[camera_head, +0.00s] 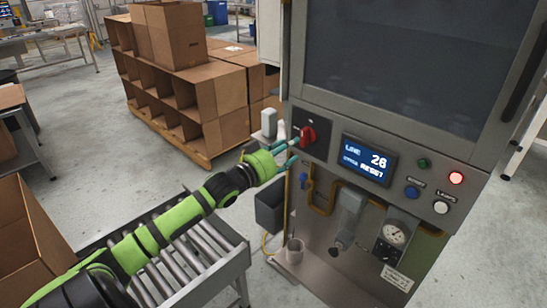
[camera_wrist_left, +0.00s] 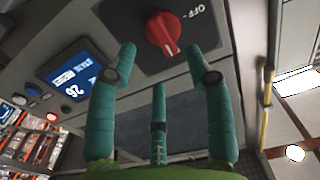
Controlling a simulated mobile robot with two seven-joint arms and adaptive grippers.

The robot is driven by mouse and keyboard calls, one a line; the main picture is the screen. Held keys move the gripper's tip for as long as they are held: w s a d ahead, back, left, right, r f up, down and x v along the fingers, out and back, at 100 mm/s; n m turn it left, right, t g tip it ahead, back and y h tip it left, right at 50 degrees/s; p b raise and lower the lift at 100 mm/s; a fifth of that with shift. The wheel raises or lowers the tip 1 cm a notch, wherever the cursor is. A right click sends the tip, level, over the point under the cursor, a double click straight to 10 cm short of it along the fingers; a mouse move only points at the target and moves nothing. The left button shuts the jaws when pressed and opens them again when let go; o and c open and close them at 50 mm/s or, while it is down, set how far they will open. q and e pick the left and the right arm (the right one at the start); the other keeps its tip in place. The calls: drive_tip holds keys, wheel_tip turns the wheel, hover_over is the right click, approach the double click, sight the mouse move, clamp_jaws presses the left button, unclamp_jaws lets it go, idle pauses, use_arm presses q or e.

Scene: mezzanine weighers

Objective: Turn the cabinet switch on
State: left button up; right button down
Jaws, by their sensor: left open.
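The cabinet switch is a red rotary knob (camera_head: 307,136) on a dark plate at the left of the cabinet's (camera_head: 400,110) front panel. In the left wrist view the red knob (camera_wrist_left: 163,32) shows close up, with a white mark on it and the label "OFF" on the plate beside it. My left gripper (camera_head: 290,151) is at the knob's lower left in the head view. In the left wrist view its teal fingers (camera_wrist_left: 162,65) are spread, with the knob just beyond and between the tips. I cannot tell whether a finger touches it. My right gripper is not in view.
A lit display (camera_head: 366,161) reads "28", with a lit red lamp (camera_head: 456,178) and several buttons to its right. A gauge (camera_head: 394,234) and pipes sit below. A roller conveyor (camera_head: 190,255) lies under my left arm. Cardboard boxes (camera_head: 175,95) stand behind on a pallet.

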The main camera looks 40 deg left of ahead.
use_arm(q)
drive_tip(key=s, duration=0.5)
drive_tip(key=shift+s+a, duration=0.1)
drive_tip(key=shift+a, duration=0.1)
idle(0.4)
